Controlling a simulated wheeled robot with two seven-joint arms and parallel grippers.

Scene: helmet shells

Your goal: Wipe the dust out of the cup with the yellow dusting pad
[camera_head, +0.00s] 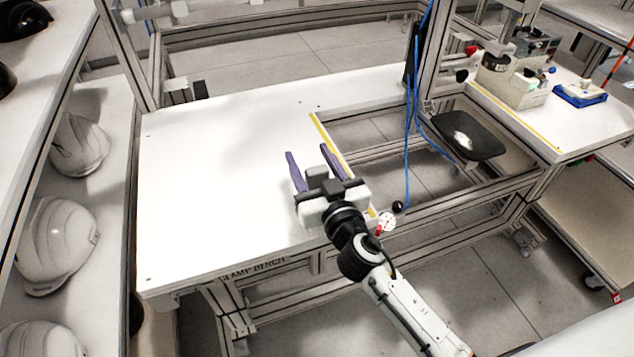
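My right gripper (307,151) is over the white bench top, near its right edge. Its two purple fingers are spread wide apart with nothing between them, so it is open and empty. I see no cup and no yellow dusting pad in this view. My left gripper is not in view.
The white bench top (210,190) is bare. White helmet shells (62,238) lie on a shelf at the left. Blue cables (408,120) hang beside an open frame. A black seat-like pad (468,135) and a blue tray (580,94) are at the right.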

